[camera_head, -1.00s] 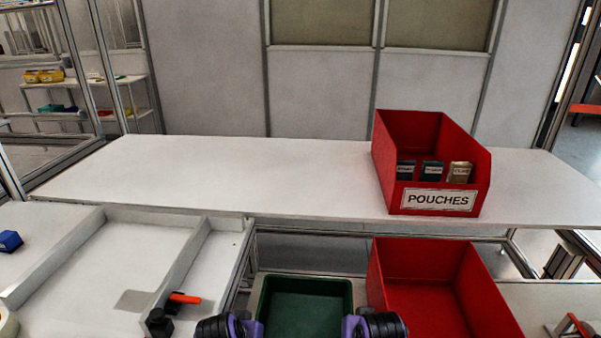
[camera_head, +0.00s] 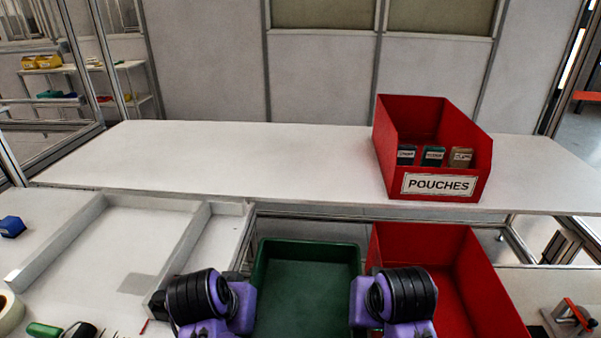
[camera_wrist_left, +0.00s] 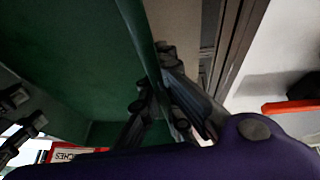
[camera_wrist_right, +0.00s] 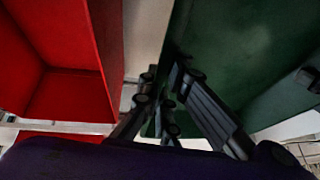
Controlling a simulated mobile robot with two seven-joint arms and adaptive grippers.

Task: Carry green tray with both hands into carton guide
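The green tray (camera_head: 306,290) is deep, rectangular and empty, and sits low in the centre of the head view between my two grippers. My left gripper is on the tray's left wall; in the left wrist view its fingers (camera_wrist_left: 160,105) lie on both sides of the green wall and look shut on it. My right gripper's fingers (camera_wrist_right: 165,105) close on the right wall in the right wrist view. The fingertips are hidden in the head view. A white low-walled frame (camera_head: 180,240), likely the carton guide, lies on the left table.
A red bin (camera_head: 425,232) stands close to the tray's right. A red POUCHES bin (camera_head: 392,150) with small packs stands on the white back table (camera_head: 240,160). Tape, a green-handled tool (camera_head: 44,329) and a blue block (camera_head: 11,227) lie at left. The frame's interior is clear.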

